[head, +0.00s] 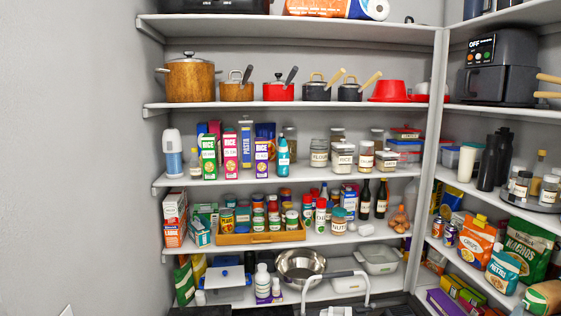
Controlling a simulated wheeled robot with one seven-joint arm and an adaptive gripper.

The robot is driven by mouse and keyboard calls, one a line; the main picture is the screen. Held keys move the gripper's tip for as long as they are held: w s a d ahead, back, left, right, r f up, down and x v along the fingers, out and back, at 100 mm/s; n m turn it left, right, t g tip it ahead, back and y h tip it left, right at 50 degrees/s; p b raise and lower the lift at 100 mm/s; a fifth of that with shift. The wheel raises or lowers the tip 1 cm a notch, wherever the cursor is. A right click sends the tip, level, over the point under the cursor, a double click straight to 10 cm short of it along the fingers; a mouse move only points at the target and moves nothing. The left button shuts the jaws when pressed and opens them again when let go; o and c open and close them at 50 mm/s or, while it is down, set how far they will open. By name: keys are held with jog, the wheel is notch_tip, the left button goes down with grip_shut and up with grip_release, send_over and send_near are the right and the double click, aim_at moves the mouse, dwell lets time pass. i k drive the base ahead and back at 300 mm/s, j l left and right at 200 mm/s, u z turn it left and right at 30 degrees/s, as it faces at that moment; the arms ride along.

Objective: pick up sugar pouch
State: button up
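I cannot make out a pouch labelled sugar in the head view. Several bags show on the right-hand shelves: an orange bag (477,241) with unreadable small print, a teal bag (502,268), and a green bag marked Nachos (528,246). A dark green bag (184,281) stands at the left end of the low shelf. Which of these, if any, is the sugar pouch is too small to tell.
Shelves crowd the back and right walls. Pots (190,80) fill an upper shelf; a wooden tray (262,238) holds several jars. A steel bowl (300,266) sits low, behind a pale bent bar (333,276). An air fryer (497,75) stands upper right. The left wall is bare.

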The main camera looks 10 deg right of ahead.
aim_at(282, 154)
jog(key=i+z, duration=0.2)
jog(key=z, duration=3.8)
jog(key=u, duration=4)
jog(key=i+j+z, duration=0.25)
jog(key=i+j, duration=0.25)
